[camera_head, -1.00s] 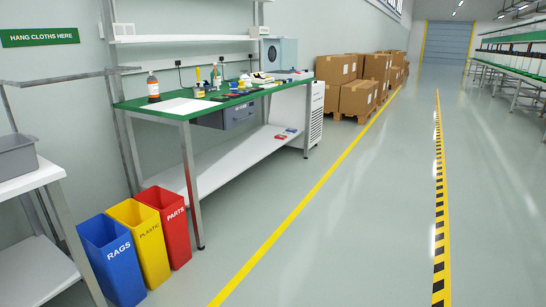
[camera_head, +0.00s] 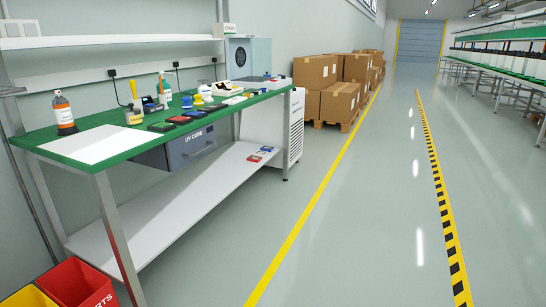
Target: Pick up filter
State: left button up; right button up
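No object in view can be told for certain as the filter. Several small flat dark, red, green and white pieces (camera_head: 178,120) lie in a row along the front edge of the green-topped workbench (camera_head: 60,149). Red and blue small pieces (camera_head: 254,158) lie on the white lower shelf (camera_head: 185,205) of the bench. Small yellow, blue and white items (camera_head: 205,92) stand behind the row. Neither of my grippers is in view.
An orange-and-white bottle (camera_head: 64,114) and a white sheet (camera_head: 93,144) are on the bench's near end. A grey UV CURE box (camera_head: 190,147) hangs under the top. Red bin (camera_head: 75,284) stands at lower left; cardboard boxes (camera_head: 315,72) are beyond.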

aim_at(265, 148)
jog(key=i, duration=1.7)
jog(key=i+u, duration=0.1)
jog(key=i, duration=0.55)
jog(key=i+l+u, duration=0.1)
jog(key=i, duration=0.55)
jog(key=l, duration=0.1)
